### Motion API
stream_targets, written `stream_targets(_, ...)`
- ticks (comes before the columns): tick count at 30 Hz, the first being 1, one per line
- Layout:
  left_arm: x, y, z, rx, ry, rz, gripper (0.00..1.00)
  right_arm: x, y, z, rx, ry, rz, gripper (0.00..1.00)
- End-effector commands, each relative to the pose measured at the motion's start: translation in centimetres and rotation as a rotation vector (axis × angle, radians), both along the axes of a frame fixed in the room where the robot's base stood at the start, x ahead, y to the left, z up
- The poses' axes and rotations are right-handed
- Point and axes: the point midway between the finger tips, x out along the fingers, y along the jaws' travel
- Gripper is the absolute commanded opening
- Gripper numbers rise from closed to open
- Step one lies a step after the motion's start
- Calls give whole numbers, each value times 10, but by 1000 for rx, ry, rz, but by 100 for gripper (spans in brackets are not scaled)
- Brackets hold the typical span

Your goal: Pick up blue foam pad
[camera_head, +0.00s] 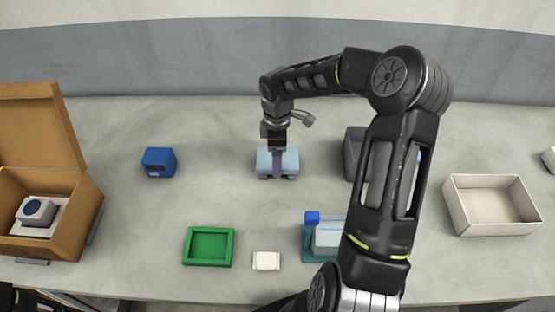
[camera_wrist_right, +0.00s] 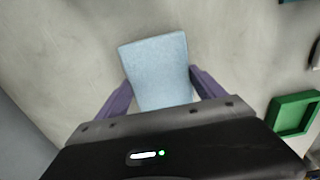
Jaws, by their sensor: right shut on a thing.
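The light blue foam pad (camera_head: 290,160) is at the middle of the table, toward the back, in the head view. Small dark parts show at its lower edge; I cannot tell what they are. My right gripper (camera_head: 277,164) reaches down over the pad and is shut on it. In the right wrist view the pad (camera_wrist_right: 155,65) lies between the two purple fingers of the gripper (camera_wrist_right: 160,88), and its near end is hidden by the gripper body. I cannot tell whether it is clear of the table. My left gripper is not in view.
A blue box (camera_head: 159,162) stands left of the pad. A green tray (camera_head: 208,263) and small white block (camera_head: 266,261) lie in front. A teal holder (camera_head: 308,243) and a grey bin (camera_head: 353,150) are partly behind my arm. An open carton (camera_head: 80,220) and white tray (camera_head: 490,229) flank them.

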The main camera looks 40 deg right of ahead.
Motion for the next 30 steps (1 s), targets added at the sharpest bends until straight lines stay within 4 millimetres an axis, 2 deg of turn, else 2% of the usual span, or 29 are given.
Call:
stream_targets(11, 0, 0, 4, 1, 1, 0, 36, 0, 0, 5, -1, -1, 0, 41)
stream_targets(17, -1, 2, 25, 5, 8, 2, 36, 0, 0, 34, -1, -2, 0, 41)
stream_targets(21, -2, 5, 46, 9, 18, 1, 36, 1, 0, 63, 0, -2, 0, 41)
stream_targets(23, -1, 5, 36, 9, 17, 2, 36, 1, -1, 67, -3, -4, -1, 41)
stream_targets(27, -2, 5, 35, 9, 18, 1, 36, 1, 0, 89, -2, -2, -1, 41)
stream_targets(30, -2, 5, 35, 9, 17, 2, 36, 1, 0, 97, -1, -2, 0, 41)
